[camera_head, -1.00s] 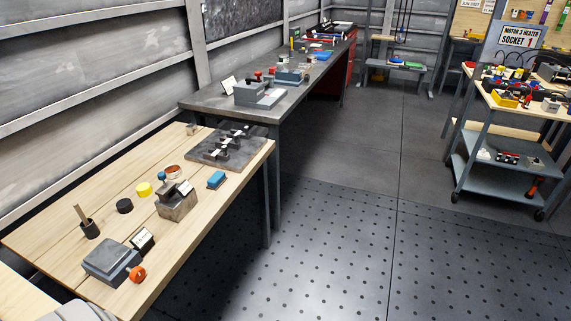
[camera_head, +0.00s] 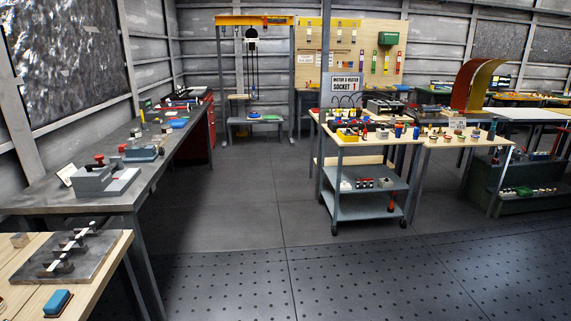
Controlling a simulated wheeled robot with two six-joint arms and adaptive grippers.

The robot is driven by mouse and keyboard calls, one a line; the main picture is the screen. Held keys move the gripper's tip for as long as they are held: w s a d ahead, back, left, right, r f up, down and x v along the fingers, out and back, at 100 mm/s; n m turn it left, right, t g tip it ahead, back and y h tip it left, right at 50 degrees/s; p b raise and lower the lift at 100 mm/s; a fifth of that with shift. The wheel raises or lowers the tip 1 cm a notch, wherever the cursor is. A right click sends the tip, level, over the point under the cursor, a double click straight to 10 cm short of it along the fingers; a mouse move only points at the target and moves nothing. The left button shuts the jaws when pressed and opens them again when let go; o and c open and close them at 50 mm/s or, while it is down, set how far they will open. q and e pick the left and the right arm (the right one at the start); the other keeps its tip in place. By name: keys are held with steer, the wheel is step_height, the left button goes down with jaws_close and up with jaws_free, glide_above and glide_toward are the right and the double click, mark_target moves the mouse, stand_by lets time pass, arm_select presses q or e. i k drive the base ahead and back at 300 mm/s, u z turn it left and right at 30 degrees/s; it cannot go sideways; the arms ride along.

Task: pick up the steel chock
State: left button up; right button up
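I cannot tell for sure which thing is the steel chock. A dark steel plate (camera_head: 35,271) lies on the wooden bench at the lower left, with several small dark and bright metal pieces (camera_head: 78,242) in a row on it. Grey blocks with a red knob (camera_head: 100,178) stand on the dark-topped bench behind. Neither of my grippers is in view.
A wooden bench (camera_head: 104,285) bears a blue block (camera_head: 57,302). The dark-topped bench (camera_head: 40,198) runs back along the left wall. A trolley (camera_head: 372,205) with loaded shelves stands right of centre. The floor (camera_head: 240,215) between them is clear.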

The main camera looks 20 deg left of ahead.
mark_target(52, 269)
steer(key=u, duration=0.2)
steer(key=i, duration=2.15)
steer(key=u, duration=0.45)
steer(key=i, duration=1.25)
steer(key=u, duration=1)
steer(key=i, duration=0.85)
steer(key=u, duration=0.85)
